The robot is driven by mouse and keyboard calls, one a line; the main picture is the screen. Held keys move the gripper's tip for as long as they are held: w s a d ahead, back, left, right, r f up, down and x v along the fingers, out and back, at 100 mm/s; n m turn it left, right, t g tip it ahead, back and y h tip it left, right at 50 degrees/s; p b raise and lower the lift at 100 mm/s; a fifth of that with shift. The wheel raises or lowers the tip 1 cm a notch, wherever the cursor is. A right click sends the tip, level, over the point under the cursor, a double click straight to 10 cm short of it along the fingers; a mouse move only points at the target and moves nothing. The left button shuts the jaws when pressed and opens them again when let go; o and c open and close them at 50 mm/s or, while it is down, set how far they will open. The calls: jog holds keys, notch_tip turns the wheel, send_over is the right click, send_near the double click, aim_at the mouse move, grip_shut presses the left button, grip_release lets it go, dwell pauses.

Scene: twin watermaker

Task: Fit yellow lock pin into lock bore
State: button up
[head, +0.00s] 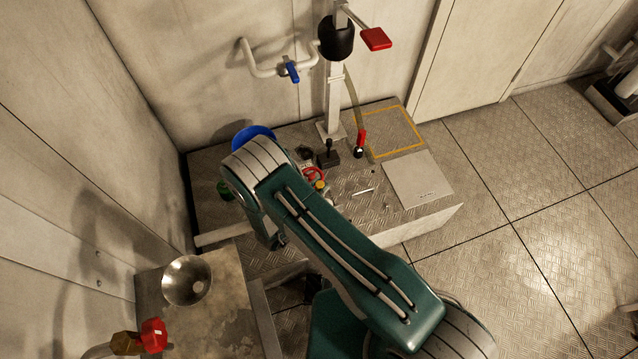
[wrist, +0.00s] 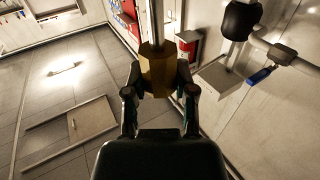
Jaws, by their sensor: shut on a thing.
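My gripper (wrist: 160,88) is shut on the yellow lock pin (wrist: 158,72), seen in the wrist view as a dull yellow hexagonal head with a bright metal rod running away from it to the top edge. One finger is on each side of the head. I cannot pick out the lock bore in either view.
The metal bench (head: 350,208) holds a white post (head: 334,100), a red ring (head: 314,173), a small yellow-topped part (head: 320,186) and a pale plate (head: 418,180). A blue-handled valve (head: 292,72) is on the wall. A metal bowl (head: 187,280) stands lower left.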

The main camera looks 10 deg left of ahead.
jog(key=shift+f, duration=1)
jog(key=o, duration=1)
notch_tip(320, 180, up, 10)
jog(key=shift+f, duration=0.1)
